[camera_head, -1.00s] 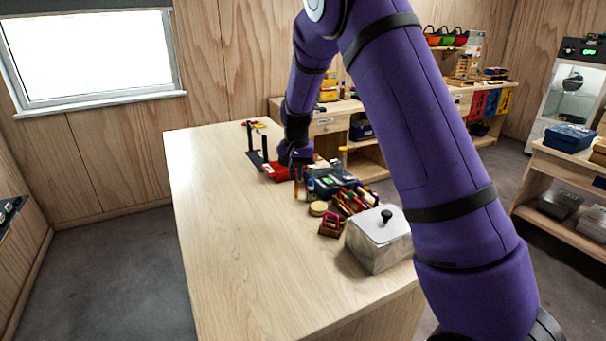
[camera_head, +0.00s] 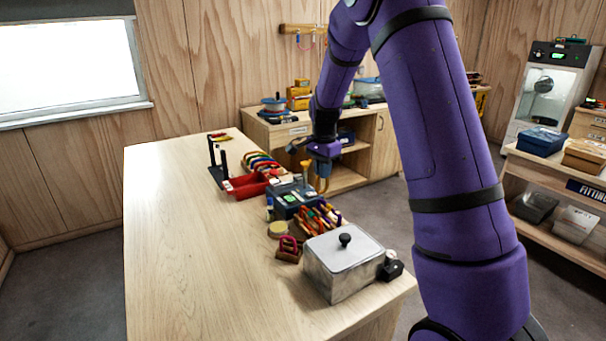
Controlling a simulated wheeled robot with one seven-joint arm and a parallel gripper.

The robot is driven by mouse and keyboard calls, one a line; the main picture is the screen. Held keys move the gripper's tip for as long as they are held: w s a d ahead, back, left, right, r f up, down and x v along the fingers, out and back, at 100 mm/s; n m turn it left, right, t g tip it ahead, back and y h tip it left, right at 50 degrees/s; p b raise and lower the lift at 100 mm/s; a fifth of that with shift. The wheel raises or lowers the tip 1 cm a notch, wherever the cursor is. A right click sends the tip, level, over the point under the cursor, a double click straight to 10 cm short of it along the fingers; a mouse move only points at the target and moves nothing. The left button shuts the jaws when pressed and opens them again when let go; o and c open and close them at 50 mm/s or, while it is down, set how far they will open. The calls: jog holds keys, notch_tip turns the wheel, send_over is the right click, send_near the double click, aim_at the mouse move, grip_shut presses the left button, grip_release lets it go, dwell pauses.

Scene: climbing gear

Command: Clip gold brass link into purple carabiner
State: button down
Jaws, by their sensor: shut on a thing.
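My gripper (camera_head: 322,162) hangs over the far right edge of the table, beyond the blue case. It is shut on a gold brass link (camera_head: 323,184), which hangs below the fingers and looks small from here. A magenta-purple carabiner (camera_head: 289,243) stands upright in a small brown wooden block near the table's right side, left of the metal box. My gripper is well behind it and apart from it. Whether the carabiner's gate is open or shut is too small to tell.
A metal box with a lid (camera_head: 343,266) stands at the near right corner. Coloured tools (camera_head: 318,217), a blue case (camera_head: 292,200), a red tray (camera_head: 246,186) and a dark stand (camera_head: 217,168) line the right side. The table's left half (camera_head: 190,255) is clear.

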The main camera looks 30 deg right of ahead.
jog(key=shift+s+d+f+m, duration=0.25)
jog(key=shift+d+f+m, duration=0.25)
jog(key=shift+f, duration=0.2)
jog(key=shift+s+d+f+m, duration=0.25)
jog(key=shift+d+f+m, duration=0.25)
jog(key=shift+f, duration=0.2)
jog(key=shift+f, duration=1.8)
dwell(1.1)
jog(key=shift+w+a+f, duration=0.1)
jog(key=shift+w+f, duration=0.1)
jog(key=shift+w, duration=1.7)
dwell(1.7)
